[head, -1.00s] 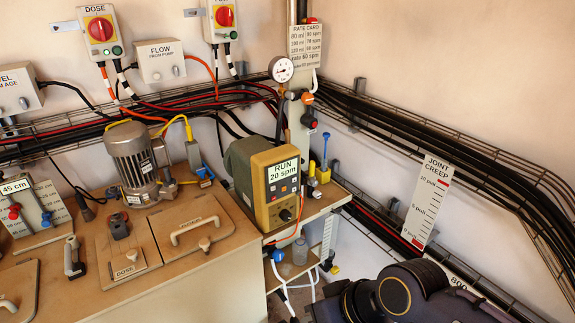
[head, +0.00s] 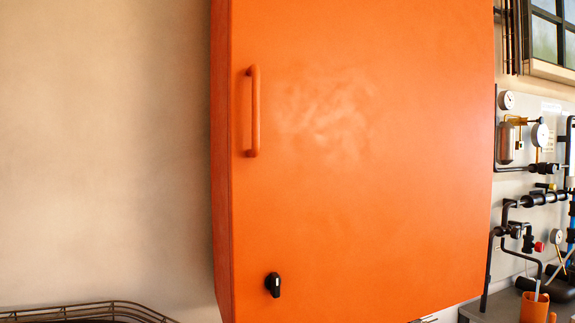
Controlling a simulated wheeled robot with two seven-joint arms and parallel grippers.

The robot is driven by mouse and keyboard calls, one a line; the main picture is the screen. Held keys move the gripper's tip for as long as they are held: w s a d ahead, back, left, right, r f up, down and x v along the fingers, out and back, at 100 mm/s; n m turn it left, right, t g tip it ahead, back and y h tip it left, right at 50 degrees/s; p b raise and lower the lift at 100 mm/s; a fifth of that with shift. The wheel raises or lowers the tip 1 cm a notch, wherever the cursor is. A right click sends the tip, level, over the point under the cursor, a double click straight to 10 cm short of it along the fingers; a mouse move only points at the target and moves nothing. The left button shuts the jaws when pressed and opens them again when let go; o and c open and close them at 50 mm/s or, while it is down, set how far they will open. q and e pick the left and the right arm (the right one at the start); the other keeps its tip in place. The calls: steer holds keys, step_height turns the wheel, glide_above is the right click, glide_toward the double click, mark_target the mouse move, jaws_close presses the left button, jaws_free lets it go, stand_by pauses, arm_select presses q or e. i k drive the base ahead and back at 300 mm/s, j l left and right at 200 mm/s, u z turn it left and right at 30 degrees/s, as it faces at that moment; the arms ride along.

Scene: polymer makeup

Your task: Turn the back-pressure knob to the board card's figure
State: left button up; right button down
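Neither of my grippers is in the head view. A large orange cabinet (head: 370,200) fills the middle of the view with its door closed. Its door has a vertical orange handle (head: 253,111) at the upper left. A small black knob or latch (head: 273,285) sits on the door's lower left. At the right edge is a grey panel (head: 545,185) with gauges, pipes and valves. A red knob (head: 539,247) is on it, beside a small gauge (head: 556,237). I cannot tell which part is the back-pressure knob, and I cannot make out a board card's figure.
A round gauge (head: 540,134) and a smaller gauge (head: 506,100) are higher on the panel. An orange cup (head: 534,307) stands at the lower right. A wire cable tray (head: 90,313) runs along the bottom left. A window (head: 553,35) is at the top right.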

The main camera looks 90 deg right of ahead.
mark_target(551, 168)
steer(key=z, duration=4.3)
steer(key=i+l+u, duration=0.1)
steer(key=i+l, duration=0.35)
steer(key=l, duration=0.15)
steer(key=i+l+u, duration=0.15)
steer(key=i+l, duration=0.3)
steer(key=l, duration=0.25)
steer(key=i+l+u, duration=0.15)
steer(key=l, duration=0.2)
steer(key=i+l+u, duration=0.1)
steer(key=i+l, duration=0.3)
steer(key=l, duration=0.35)
steer(key=i+l+u, duration=0.15)
steer(key=l, duration=0.2)
steer(key=u, duration=0.4)
steer(key=i+l+u, duration=0.45)
steer(key=l+u, duration=0.15)
steer(key=i+l+u, duration=0.3)
steer(key=k+l, duration=0.1)
